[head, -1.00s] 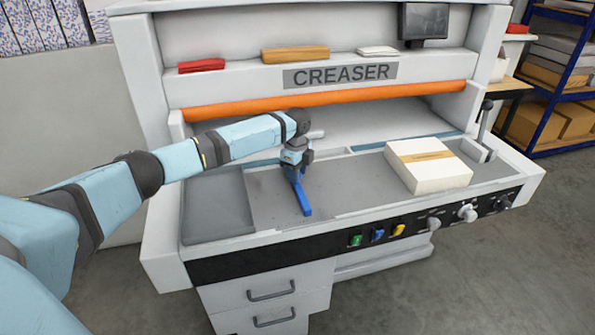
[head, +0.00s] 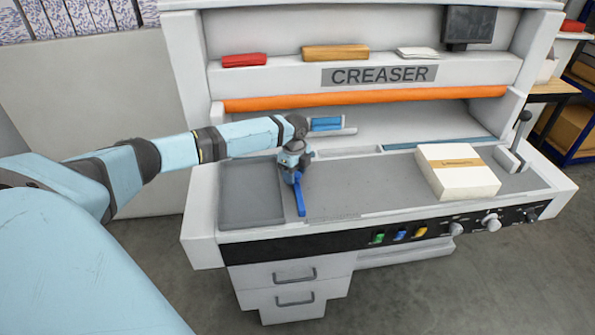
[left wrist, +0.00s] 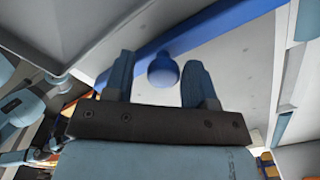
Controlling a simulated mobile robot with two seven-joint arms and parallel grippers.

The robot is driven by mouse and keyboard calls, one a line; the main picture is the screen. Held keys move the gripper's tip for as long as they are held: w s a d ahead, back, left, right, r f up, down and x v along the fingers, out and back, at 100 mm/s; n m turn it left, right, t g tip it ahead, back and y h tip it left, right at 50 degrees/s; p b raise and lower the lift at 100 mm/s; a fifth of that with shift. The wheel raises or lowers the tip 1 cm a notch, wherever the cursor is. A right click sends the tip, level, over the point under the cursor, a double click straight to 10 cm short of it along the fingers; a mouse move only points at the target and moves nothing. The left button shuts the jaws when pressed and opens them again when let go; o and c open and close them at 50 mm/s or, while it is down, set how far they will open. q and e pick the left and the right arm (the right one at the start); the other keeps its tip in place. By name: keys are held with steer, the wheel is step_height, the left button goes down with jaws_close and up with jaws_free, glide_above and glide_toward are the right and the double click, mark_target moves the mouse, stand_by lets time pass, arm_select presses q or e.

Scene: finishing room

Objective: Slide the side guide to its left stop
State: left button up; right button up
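The side guide (head: 299,197) is a blue bar on the creaser's grey bed. It stands just right of the darker grey panel at the bed's left end, with a small strip of bed between them. My left gripper (head: 293,173) is over its rear part and hides some of it. In the left wrist view the guide (left wrist: 215,27) crosses the top, and its round blue knob (left wrist: 163,70) sits between my fingers. My right gripper is out of view.
The dark grey panel (head: 250,192) fills the left end of the bed. A banded white paper stack (head: 457,180) sits on the right of the bed, with a lever (head: 520,135) beyond it. An orange bar (head: 365,98) spans the machine above the bed. Bare bed lies between guide and stack.

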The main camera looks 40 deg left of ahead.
arm_select(q)
steer(key=shift+o, duration=0.2)
steer(key=shift+s+r, duration=0.1)
steer(key=shift+r, duration=0.4)
step_height(320, 180, up, 13)
steer(key=b, duration=0.1)
stand_by(0.4)
